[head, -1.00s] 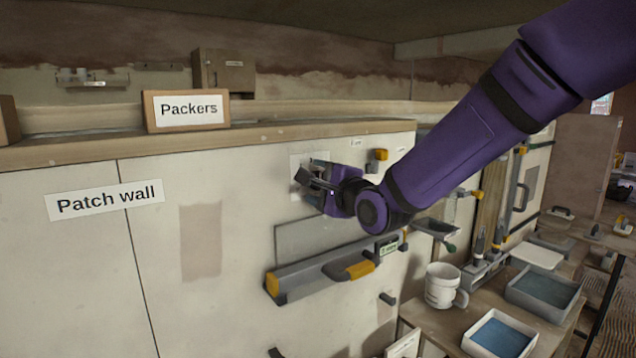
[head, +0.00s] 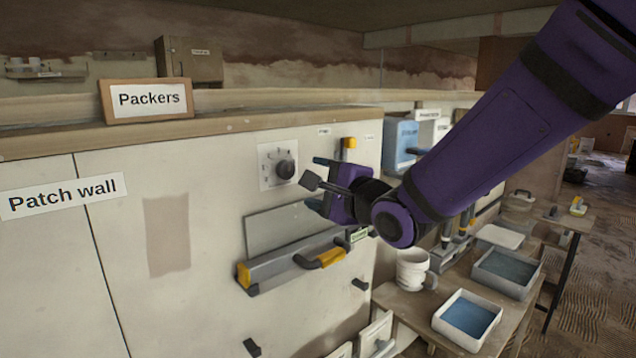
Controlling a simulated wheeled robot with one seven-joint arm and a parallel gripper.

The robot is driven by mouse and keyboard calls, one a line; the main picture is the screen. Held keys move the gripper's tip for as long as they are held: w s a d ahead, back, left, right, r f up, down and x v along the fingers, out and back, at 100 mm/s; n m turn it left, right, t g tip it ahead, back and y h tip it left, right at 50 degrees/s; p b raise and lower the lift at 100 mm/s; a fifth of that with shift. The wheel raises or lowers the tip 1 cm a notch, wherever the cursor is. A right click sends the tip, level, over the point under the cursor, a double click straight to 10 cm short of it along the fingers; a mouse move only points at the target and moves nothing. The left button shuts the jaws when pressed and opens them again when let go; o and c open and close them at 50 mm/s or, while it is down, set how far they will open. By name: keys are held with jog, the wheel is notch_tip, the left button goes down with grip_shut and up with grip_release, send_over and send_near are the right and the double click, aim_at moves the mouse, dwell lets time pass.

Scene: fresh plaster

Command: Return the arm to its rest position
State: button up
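My gripper (head: 311,193) is in front of the white wall panel, at the end of my purple arm (head: 480,130). Its two dark fingers stand apart with nothing between them. The arm reaches in from the upper right. A black knob (head: 286,169) on a pale dial plate (head: 265,174) is on the panel just up and left of the fingers. The gripper looks apart from the knob.
Below the gripper, a long grey tool with a yellow-ended handle (head: 331,257) hangs on the panel. A table at right holds a white mug (head: 411,268) and trays of blue (head: 441,323). A Packers sign (head: 110,113) stands on the ledge.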

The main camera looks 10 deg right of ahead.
jog(key=s+d+n+g+h, duration=0.2)
jog(key=s+d+n+h, duration=0.25)
jog(key=d, duration=0.35)
jog(key=s+d+n+g+h, duration=0.25)
jog(key=s+d+h, duration=0.25)
jog(key=d, duration=0.3)
jog(key=s+d+f+n+g, duration=0.1)
jog(key=s+d+n+g, duration=0.1)
jog(key=s, duration=0.6)
jog(key=s+d+f+n+g, duration=0.1)
jog(key=s+d+n+g, duration=0.2)
jog(key=s+d+n, duration=0.2)
jog(key=s, duration=0.3)
jog(key=shift+d, duration=0.25)
jog(key=shift+h, duration=0.25)
